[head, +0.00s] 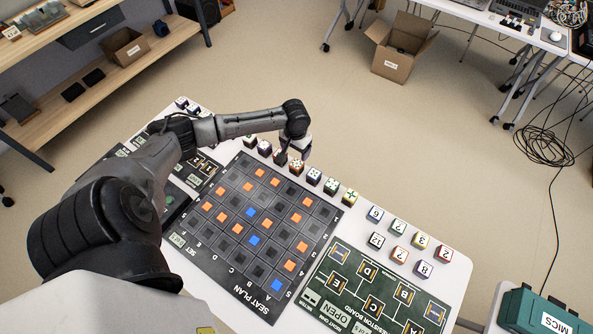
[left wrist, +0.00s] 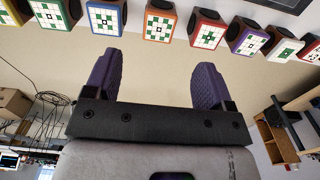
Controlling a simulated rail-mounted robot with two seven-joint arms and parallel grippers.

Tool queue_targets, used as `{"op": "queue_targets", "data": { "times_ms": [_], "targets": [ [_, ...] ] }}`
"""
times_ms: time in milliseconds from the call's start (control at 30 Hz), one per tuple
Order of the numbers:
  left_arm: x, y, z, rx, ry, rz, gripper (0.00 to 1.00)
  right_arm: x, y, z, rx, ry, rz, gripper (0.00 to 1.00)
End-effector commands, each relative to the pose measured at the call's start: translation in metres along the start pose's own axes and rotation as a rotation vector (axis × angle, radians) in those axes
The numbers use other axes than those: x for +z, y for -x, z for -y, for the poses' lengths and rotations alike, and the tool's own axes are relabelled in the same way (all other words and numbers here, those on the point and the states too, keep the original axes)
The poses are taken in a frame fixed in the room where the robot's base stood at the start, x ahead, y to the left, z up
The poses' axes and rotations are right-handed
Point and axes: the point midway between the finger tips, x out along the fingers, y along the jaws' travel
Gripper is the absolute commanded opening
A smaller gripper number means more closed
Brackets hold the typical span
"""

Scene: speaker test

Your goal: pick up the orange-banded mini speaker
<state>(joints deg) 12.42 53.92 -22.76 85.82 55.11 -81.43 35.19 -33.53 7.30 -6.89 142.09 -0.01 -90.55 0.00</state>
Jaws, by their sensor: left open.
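The orange-banded mini speaker (head: 296,167) stands in a row of small cube speakers along the far edge of the white table. In the left wrist view its orange band and patterned white face (left wrist: 160,21) show at the top, between the directions of the two fingers and beyond their tips. My left gripper (head: 305,151) is in the air close to the orange-banded speaker, on its far side in the head view. Its two purple fingers (left wrist: 155,72) are spread in the wrist view with nothing between them. My right gripper is not in view.
A blue-banded speaker (left wrist: 103,15) and a red-banded one (left wrist: 206,29) stand close on either side. The seat plan mat (head: 262,228) and green board (head: 377,287) cover much of the table. Numbered cubes (head: 398,254) stand at right.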

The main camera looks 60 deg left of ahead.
Motion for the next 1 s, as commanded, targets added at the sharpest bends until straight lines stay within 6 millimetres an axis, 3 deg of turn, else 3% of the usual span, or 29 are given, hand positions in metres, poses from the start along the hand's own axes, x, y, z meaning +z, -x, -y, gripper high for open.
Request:
{"op": "queue_targets", "data": {
  "times_ms": [300, 667, 1000],
  "targets": [
    [0.0, -0.055, 0.0, 0.001, 0.005, 0.002, 0.77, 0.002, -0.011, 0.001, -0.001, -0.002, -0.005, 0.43],
    [0.0, -0.079, 0.0, -0.001, 0.002, 0.0, 0.77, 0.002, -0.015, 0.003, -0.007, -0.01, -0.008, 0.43],
    [0.001, -0.12, 0.001, 0.0, 0.003, 0.001, 0.77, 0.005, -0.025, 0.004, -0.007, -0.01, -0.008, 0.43]
  ]
}}
